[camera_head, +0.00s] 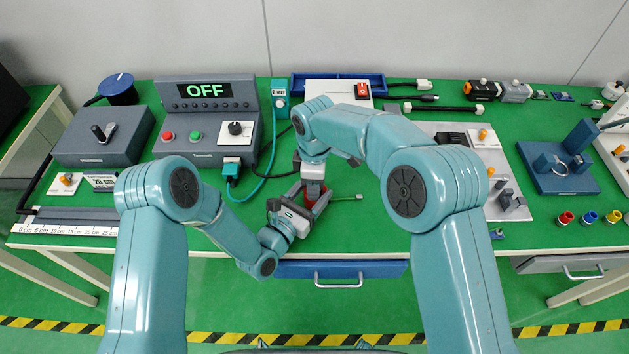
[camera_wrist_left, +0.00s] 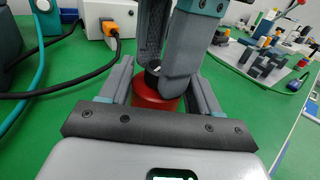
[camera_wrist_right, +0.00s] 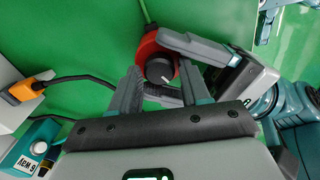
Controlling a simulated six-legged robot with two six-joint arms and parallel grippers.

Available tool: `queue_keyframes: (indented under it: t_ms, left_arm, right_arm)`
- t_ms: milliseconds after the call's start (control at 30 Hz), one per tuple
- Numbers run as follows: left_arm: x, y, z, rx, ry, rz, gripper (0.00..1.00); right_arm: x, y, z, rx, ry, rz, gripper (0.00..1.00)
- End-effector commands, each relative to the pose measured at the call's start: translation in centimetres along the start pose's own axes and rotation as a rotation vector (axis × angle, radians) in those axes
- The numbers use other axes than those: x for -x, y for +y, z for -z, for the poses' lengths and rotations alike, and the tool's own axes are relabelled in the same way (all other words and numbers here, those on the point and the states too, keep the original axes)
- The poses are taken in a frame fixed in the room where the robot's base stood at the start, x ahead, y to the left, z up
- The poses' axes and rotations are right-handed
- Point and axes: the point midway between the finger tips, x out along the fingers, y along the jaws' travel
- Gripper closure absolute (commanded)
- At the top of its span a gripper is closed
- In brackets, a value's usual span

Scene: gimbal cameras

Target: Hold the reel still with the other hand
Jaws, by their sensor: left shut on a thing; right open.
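The red reel (camera_head: 321,203) stands on the green table in front of me, partly hidden by both grippers. In the left wrist view the reel (camera_wrist_left: 152,98) sits between the fingers of my left gripper (camera_wrist_left: 155,82), which is shut on it from the near side. In the right wrist view the reel (camera_wrist_right: 146,48) shows with a black knob (camera_wrist_right: 160,70) on top. My right gripper (camera_head: 314,186) points down from above, open, its fingers on either side of the knob. I cannot tell if they touch it. A thin pale green strip (camera_head: 346,197) runs right from the reel.
A grey console (camera_head: 210,118) reading OFF stands left, with a black cable and a teal cable (camera_head: 268,160) running near the reel. A white box (camera_head: 340,92) stands behind. A grey plate with parts (camera_head: 480,205) lies right. Bare green table shows right of the reel.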

Motion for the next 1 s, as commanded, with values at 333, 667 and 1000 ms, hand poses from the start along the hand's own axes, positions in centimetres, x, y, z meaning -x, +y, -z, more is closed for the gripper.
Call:
queue_keyframes:
  t_ms: [333,667,1000]
  left_arm:
    - [-0.01,0.01,-0.03,0.0,-0.001,0.0,0.67]
    - [-0.01,0.01,-0.03,0.0,-0.001,0.0,0.67]
    - [0.0,0.01,-0.01,0.0,0.0,0.0,0.67]
  right_arm:
    - [-0.07,0.01,-0.02,-0.001,0.0,0.0,0.9]
    - [-0.05,0.02,-0.01,-0.03,0.0,0.0,0.96]
    - [-0.04,0.08,-0.01,-0.238,0.0,0.001,0.96]
